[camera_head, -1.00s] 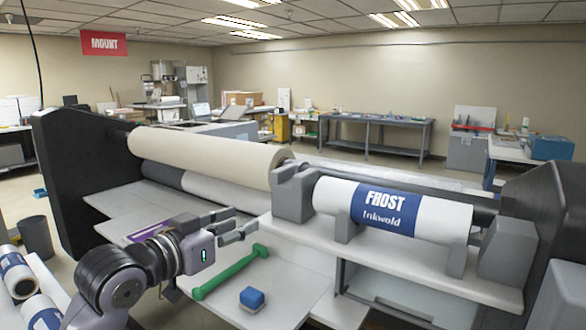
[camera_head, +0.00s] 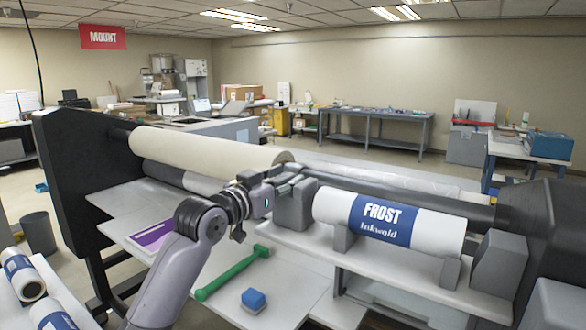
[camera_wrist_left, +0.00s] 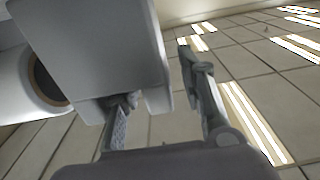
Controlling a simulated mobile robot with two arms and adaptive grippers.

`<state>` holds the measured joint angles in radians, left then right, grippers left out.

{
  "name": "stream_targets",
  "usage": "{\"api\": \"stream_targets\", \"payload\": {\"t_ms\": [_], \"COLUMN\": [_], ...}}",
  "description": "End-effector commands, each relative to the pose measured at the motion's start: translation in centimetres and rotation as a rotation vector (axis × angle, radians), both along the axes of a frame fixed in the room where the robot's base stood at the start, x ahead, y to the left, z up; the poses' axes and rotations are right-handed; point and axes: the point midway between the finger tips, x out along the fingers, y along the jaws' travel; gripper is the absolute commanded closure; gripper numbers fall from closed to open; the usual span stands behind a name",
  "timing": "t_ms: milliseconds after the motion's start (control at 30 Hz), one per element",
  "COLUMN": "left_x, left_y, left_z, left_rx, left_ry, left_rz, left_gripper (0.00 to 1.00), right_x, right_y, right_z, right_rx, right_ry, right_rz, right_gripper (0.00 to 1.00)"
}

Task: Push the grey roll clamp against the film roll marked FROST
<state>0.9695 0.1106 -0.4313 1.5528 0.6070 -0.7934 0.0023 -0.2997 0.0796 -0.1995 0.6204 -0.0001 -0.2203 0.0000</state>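The film roll marked FROST (camera_head: 385,218) lies level in grey cradles at the right of the head view, with a white and blue wrap. The grey roll clamp (camera_head: 290,212) stands at its left end; I cannot tell whether they touch. My left gripper (camera_head: 290,178) is at the top left of the clamp, its fingers partly merging with it. In the left wrist view the clamp (camera_wrist_left: 95,50) fills the upper left. The gripper's fingers (camera_wrist_left: 160,100) are apart there, one partly hidden behind the clamp, the other to its right. My right gripper is not in view.
A cream roll (camera_head: 205,152) lies behind my left arm. A green-handled tool (camera_head: 232,273) and a blue block (camera_head: 253,299) lie on the light table. A purple-and-white item (camera_head: 153,236) lies left of them. A grey block (camera_head: 498,263) stands at the FROST roll's right end.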

Motion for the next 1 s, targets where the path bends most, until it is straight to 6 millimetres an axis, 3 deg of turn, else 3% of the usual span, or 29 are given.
{"api": "stream_targets", "payload": {"t_ms": [267, 633, 1000], "left_x": [2.5, 2.8, 2.8], "left_y": [-1.8, -2.1, -2.0], "left_z": [0.0, 0.0, 0.0], "left_rx": [0.001, 0.001, 0.001], "left_ry": [0.001, -0.001, -0.001], "left_rz": [0.000, 0.000, 0.000], "left_gripper": [0.63, 0.63, 0.88], "right_x": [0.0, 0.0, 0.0], "right_y": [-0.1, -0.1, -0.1], "right_z": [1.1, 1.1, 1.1], "right_rx": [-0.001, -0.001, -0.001], "right_ry": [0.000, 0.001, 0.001], "right_rz": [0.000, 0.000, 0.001], "right_gripper": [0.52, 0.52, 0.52]}}
